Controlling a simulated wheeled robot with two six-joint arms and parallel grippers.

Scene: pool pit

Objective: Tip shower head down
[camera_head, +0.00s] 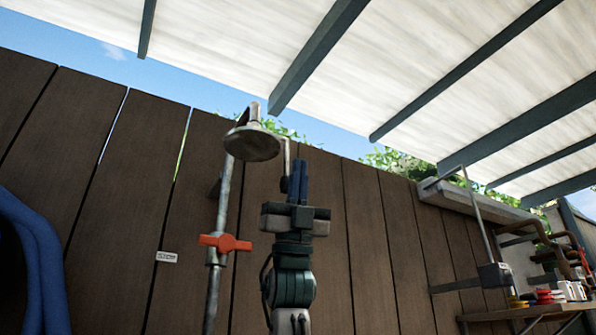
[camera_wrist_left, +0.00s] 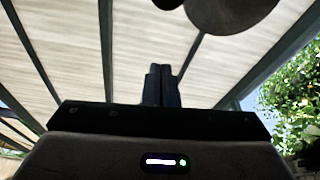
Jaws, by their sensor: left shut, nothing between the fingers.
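The shower head (camera_head: 252,144) is a round, worn metal disc at the top of a grey upright pipe (camera_head: 223,195). Its face points down and slightly toward me. An orange valve handle (camera_head: 225,243) sits on the pipe below it. My left gripper (camera_head: 298,166) points straight up just right of the shower head, its blue fingers shut and empty. A thin pale rod shows between the fingers and the head; I cannot tell whether anything touches. In the left wrist view the shut fingers (camera_wrist_left: 162,72) point up, and the head's dark disc (camera_wrist_left: 231,10) is at the top right. My right gripper is not in view.
A brown plank fence (camera_head: 370,240) stands behind the pipe. A beamed canopy (camera_head: 400,60) is overhead. Blue hose loops (camera_head: 35,262) hang at the left. A bench (camera_head: 530,311) with small items stands at the right.

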